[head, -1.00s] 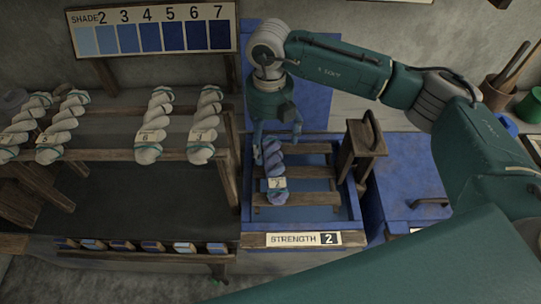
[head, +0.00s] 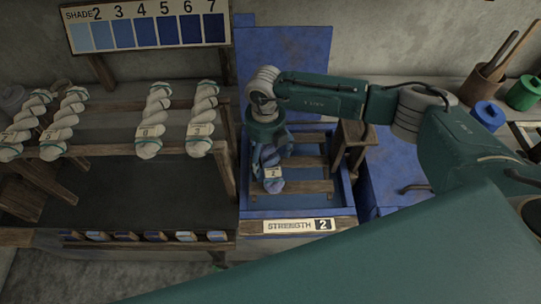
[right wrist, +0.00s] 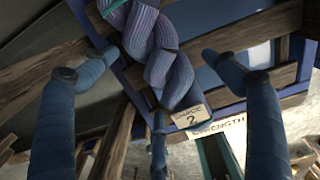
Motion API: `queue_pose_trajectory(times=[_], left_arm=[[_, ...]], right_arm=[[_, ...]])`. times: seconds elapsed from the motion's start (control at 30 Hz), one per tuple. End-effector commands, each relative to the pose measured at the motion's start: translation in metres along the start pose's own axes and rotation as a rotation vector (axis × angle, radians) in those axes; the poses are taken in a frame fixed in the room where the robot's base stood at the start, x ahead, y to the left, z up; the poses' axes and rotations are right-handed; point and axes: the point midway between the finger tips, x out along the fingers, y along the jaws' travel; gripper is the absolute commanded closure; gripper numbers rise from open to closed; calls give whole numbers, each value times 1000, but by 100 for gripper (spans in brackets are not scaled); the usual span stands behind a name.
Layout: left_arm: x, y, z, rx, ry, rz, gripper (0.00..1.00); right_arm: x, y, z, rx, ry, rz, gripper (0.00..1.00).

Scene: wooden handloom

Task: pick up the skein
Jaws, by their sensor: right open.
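A twisted blue-violet skein (head: 273,186) with a tag marked 2 lies on the wooden slats of the blue vat (head: 346,190). My right gripper (head: 270,158) is over it, pointing down, and hides its upper part in the head view. In the right wrist view the skein (right wrist: 172,72) runs between the spread fingers of the right gripper (right wrist: 158,60), which is open with gaps on both sides. A third finger is below, close to the skein; I cannot tell whether it touches. My left gripper is not in view.
Several pale tagged skeins (head: 154,120) hang on a wooden rack (head: 110,148) to the left. A wooden post piece (head: 352,145) stands at the vat's right edge. The vat's front carries a STRENGTH 2 plate (head: 297,226). A shade chart (head: 148,26) hangs behind.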

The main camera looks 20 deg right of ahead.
Motion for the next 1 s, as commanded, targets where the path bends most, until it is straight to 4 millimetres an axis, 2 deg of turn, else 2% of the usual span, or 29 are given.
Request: queue_pose_trajectory(times=[0.1,0.37,0.77,0.87,1.0], left_arm=[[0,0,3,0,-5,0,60],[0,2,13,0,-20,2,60],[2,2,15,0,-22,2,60],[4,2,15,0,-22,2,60],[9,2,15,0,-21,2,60]], right_arm=[[0,0,0,0,0,0,14],[0,0,0,0,0,0,65],[-6,0,1,1,-1,0,67],[-15,0,1,1,-1,2,67],[-39,0,2,0,-4,2,67]])
